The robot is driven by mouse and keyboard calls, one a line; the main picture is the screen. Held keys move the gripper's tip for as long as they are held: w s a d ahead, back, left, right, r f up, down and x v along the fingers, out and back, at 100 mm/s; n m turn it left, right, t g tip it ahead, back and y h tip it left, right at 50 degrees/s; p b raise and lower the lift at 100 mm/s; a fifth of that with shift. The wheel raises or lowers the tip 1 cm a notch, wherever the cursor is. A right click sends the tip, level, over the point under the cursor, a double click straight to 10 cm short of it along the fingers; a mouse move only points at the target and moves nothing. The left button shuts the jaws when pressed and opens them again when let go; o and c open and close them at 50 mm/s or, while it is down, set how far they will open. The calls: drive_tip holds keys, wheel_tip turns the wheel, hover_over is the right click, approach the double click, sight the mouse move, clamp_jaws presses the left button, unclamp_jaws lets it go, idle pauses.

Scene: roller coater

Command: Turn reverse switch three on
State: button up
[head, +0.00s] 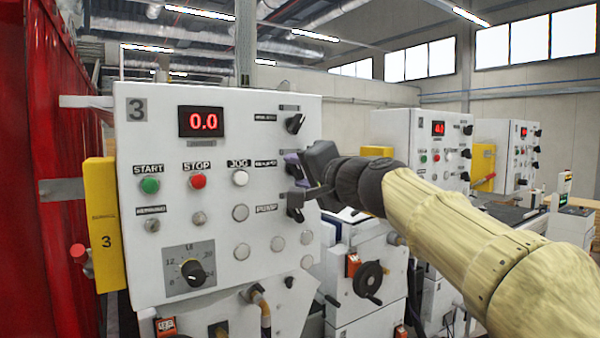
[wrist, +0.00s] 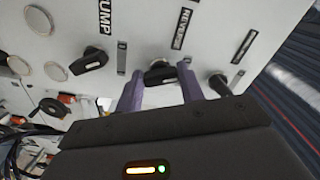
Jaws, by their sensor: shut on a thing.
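The white control panel marked 3 (head: 215,280) stands at the left of the head view. My gripper (head: 293,168) reaches its right edge from the right, at the row labelled reverse, between an upper knob and the pump knob. In the wrist view, the black knob of the reverse switch (wrist: 159,74) sits between my two purple fingers, which are closed around it. The reverse label (wrist: 187,28) is above it in that view. I cannot tell clearly which way the knob points.
The pump knob (wrist: 88,60) and another black knob (wrist: 220,86) flank the fingers closely in the wrist view. The upper knob also shows in the head view (head: 295,123). A yellow box (head: 104,225) is on the panel's left side. More white machines (head: 395,130) stand behind.

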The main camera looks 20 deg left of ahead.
drive_tip(key=m, duration=0.6)
drive_tip(key=shift+p, duration=0.35)
drive_tip(key=m+p, duration=0.1)
drive_tip(key=m, duration=0.4)
drive_tip(key=shift+m, duration=0.3)
drive_tip(key=o, duration=1)
drive_tip(key=shift+d, duration=0.1)
drive_tip(key=shift+r, duration=0.1)
drive_tip(key=b+v, duration=0.7)
drive_tip(key=v, duration=1)
drive_tip(key=shift+d, duration=0.1)
